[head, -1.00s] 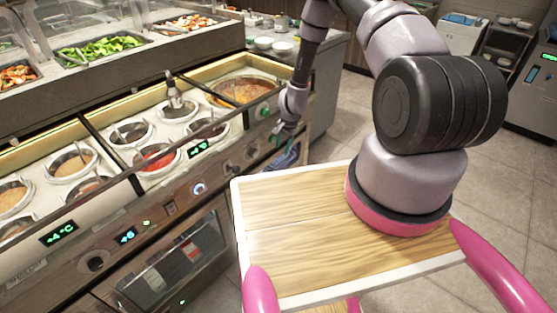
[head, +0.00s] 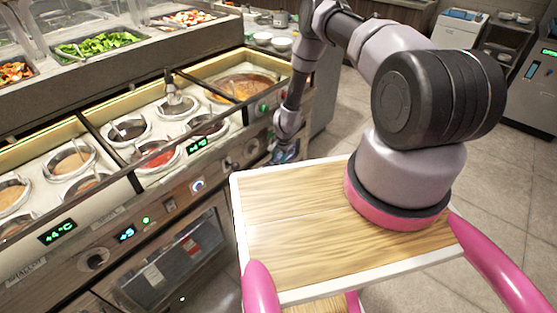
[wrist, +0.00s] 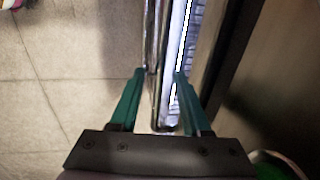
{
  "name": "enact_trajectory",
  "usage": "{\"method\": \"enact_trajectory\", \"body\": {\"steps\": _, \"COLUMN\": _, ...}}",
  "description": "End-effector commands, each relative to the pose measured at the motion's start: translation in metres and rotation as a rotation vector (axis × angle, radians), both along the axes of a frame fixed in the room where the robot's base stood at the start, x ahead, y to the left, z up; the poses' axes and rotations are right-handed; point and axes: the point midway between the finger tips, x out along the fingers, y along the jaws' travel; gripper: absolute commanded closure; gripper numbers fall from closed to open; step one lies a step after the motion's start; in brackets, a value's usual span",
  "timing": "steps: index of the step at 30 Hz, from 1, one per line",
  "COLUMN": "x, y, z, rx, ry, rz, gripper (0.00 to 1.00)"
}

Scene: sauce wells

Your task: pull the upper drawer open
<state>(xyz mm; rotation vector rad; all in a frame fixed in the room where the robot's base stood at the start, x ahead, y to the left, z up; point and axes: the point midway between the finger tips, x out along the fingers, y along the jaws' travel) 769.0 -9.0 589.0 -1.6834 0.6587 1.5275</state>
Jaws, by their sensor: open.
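My gripper (wrist: 161,73) is open in the wrist view, its two green fingers pointing down at the counter front. A shiny upright-looking metal edge (wrist: 153,50), which may be the drawer's handle or front, runs between the fingers. Beside it is a narrow bright blue-white strip (wrist: 184,45), seemingly the inside of a slightly open drawer. I cannot tell whether the fingers touch the metal. In the head view my gripper (head: 280,148) is low at the counter's right end, over a small bluish opening (head: 286,157). My wrist partly hides the drawer there.
The sauce counter holds several round wells (head: 155,153) and a large soup pan (head: 243,85). Knobs and green displays (head: 198,145) line its front. A glass-fronted door (head: 165,270) lies below.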

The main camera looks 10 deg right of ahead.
Motion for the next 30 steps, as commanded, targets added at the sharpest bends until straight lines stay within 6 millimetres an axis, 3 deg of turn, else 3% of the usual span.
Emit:
{"method": "enact_trajectory", "body": {"steps": 4, "x": -0.0001, "y": -0.0001, "z": 0.0002, "rx": 0.000, "ry": 0.000, "rz": 0.000, "gripper": 0.53}}
{"method": "enact_trajectory", "body": {"steps": 5, "x": -0.0001, "y": -0.0001, "z": 0.0002, "rx": 0.000, "ry": 0.000, "rz": 0.000, "gripper": 0.60}}
{"method": "enact_trajectory", "body": {"steps": 8, "x": -0.0002, "y": 0.0000, "z": 0.0003, "rx": 0.000, "ry": 0.000, "rz": 0.000, "gripper": 0.99}}
{"method": "enact_trajectory", "body": {"steps": 30, "x": -0.0002, "y": 0.0000, "z": 0.0005, "rx": 0.001, "ry": 0.001, "rz": 0.000, "gripper": 1.00}}
